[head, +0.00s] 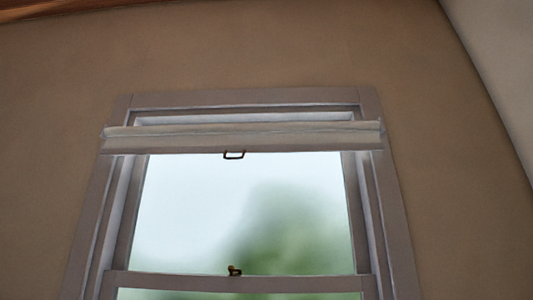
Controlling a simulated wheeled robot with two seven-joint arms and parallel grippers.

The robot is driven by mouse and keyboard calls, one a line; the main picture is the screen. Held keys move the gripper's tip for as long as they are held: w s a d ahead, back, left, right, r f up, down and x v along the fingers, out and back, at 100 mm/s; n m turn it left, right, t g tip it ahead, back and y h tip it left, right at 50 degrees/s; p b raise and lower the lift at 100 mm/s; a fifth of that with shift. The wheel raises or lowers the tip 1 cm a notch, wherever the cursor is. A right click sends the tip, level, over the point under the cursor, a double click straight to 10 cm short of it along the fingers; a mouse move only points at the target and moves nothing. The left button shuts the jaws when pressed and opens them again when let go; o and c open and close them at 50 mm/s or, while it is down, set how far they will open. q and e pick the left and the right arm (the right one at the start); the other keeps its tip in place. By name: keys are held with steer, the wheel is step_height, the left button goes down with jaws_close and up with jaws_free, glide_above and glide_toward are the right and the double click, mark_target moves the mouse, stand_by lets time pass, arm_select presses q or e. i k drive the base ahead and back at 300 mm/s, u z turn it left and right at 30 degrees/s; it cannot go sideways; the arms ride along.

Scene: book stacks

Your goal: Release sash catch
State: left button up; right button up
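A small dark brass sash catch (235,271) sits on the meeting rail (180,281) of the window, low in the head view. It is too small to tell whether it is latched. The upper pane (200,210) is above the rail, and only a strip of the lower pane shows at the bottom edge. Neither of my grippers is in view.
A grey-brown frame (398,220) surrounds the window. Brown wall (450,150) lies around it, and a paler wall (505,60) meets it at right.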

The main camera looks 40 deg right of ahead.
mark_target(231, 268)
steer(key=z, duration=1.1)
steer(key=k, duration=0.5)
steer(key=z, duration=0.45)
steer(key=i, duration=0.8)
steer(key=u, duration=0.1)
